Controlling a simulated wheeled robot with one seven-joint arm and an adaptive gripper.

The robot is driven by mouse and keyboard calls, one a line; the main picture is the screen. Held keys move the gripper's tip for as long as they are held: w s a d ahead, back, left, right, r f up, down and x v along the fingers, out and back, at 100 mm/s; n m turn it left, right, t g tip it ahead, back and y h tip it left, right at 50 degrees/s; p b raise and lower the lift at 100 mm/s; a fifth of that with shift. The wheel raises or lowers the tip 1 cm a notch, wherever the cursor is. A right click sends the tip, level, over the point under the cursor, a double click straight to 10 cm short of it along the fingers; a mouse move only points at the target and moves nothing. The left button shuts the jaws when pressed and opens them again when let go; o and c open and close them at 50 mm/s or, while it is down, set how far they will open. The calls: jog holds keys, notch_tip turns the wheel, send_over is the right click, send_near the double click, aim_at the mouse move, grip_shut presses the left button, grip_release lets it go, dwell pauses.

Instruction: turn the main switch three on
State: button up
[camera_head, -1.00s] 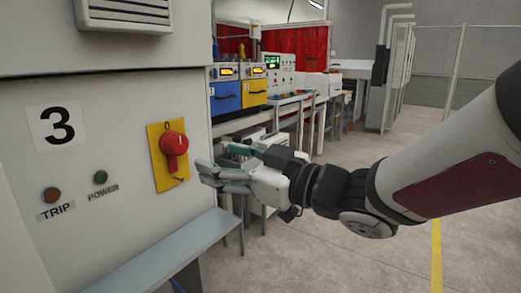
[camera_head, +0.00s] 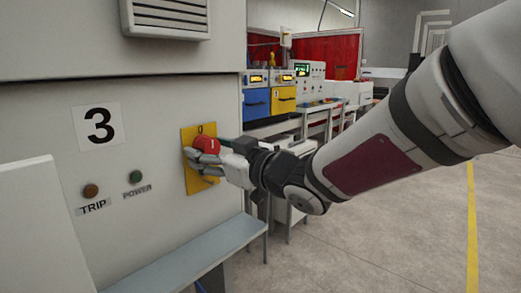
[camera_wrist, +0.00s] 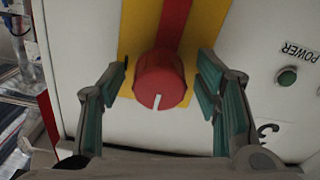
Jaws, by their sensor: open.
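The main switch three is a red rotary knob (camera_head: 207,146) on a yellow plate (camera_head: 197,186), on the grey cabinet face beside the label "3" (camera_head: 98,126). In the wrist view the red knob (camera_wrist: 160,80) shows a white pointer mark on its face, toward the bottom of the picture. My gripper (camera_head: 205,160) is at the knob in the head view and partly covers it. In the wrist view my gripper (camera_wrist: 165,88) is open, with one finger on each side of the knob and visible gaps between. Whether the fingertips touch the plate cannot be told.
Blue and yellow machine units (camera_head: 270,103) stand behind on the right. The floor at right is open.

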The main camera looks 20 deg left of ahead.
jog(key=c, duration=1.1)
jog(key=shift+c, duration=0.2)
jog(key=shift+m, duration=0.3)
jog(key=m+p, duration=0.3)
jog(key=shift+s+r+m, duration=0.1)
jog(key=shift+m, duration=0.2)
jog(key=m+p, duration=0.4)
jog(key=m, duration=0.1)
jog(key=m+p, duration=0.3)
jog(key=m, duration=0.2)
jog(key=shift+s, duration=0.1)
jog(key=shift+m+p, duration=1)
jog(key=shift+m, duration=0.8)
jog(key=shift+a, duration=0.1)
